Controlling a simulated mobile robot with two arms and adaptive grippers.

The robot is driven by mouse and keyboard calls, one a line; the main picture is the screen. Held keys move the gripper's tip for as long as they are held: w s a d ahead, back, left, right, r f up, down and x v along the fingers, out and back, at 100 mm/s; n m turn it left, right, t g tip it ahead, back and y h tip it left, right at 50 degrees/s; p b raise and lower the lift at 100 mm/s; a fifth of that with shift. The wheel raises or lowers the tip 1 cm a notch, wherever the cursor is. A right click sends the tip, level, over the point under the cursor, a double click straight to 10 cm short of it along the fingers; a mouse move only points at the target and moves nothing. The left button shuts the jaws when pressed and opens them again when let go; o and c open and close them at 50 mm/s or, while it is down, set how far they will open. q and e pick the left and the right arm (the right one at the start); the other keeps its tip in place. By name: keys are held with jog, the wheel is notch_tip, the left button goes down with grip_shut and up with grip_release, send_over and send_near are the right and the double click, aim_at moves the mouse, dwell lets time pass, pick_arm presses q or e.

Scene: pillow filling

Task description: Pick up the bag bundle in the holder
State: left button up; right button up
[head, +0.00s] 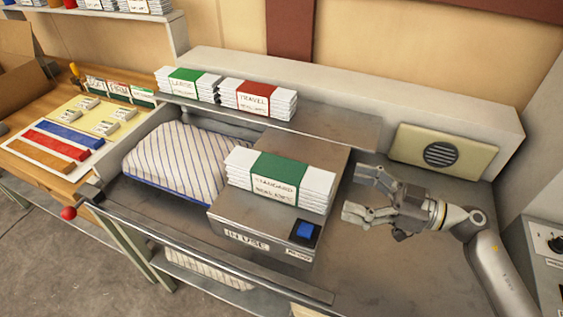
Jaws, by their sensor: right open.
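A bundle of white bags with a green band (272,175) lies flat on top of a grey metal holder (235,232) marked "IN USE". Its band reads roughly "STANDARD SEAL BAGS". My right gripper (357,192) is open and empty, to the right of the bundle and apart from it, its fingers pointing left toward it. My left gripper is not in view.
Bundles labelled "LARGE" (188,84) and "TRAVEL" (258,98) sit on a shelf behind the holder. A striped pillow (177,158) lies left of it. A red-knobbed lever (68,213) sticks out at front left. The metal bench (365,270) is clear below my right gripper.

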aim_at(333, 187)
jog(key=x, duration=0.3)
jog(key=s+p+x, duration=0.1)
jog(key=x, duration=0.1)
jog(key=shift+w+a+r, duration=0.1)
jog(key=shift+a+r, duration=0.15)
jog(key=shift+w+a+f, duration=0.1)
jog(key=shift+w+a, duration=0.05)
jog(key=shift+a, duration=0.05)
jog(key=shift+w+a, duration=0.15)
jog(key=shift+a, duration=0.1)
jog(key=x, duration=0.2)
jog(key=p+x, duration=0.1)
jog(key=shift+a+f, duration=0.1)
jog(key=shift+f, duration=0.2)
jog(key=shift+w+a, duration=0.2)
jog(key=shift+a, duration=0.15)
jog(key=shift+a+f, duration=0.1)
jog(key=shift+a, duration=0.1)
jog(key=shift+d, duration=0.1)
jog(key=shift+c, duration=0.6)
jog(key=c, duration=1.2)
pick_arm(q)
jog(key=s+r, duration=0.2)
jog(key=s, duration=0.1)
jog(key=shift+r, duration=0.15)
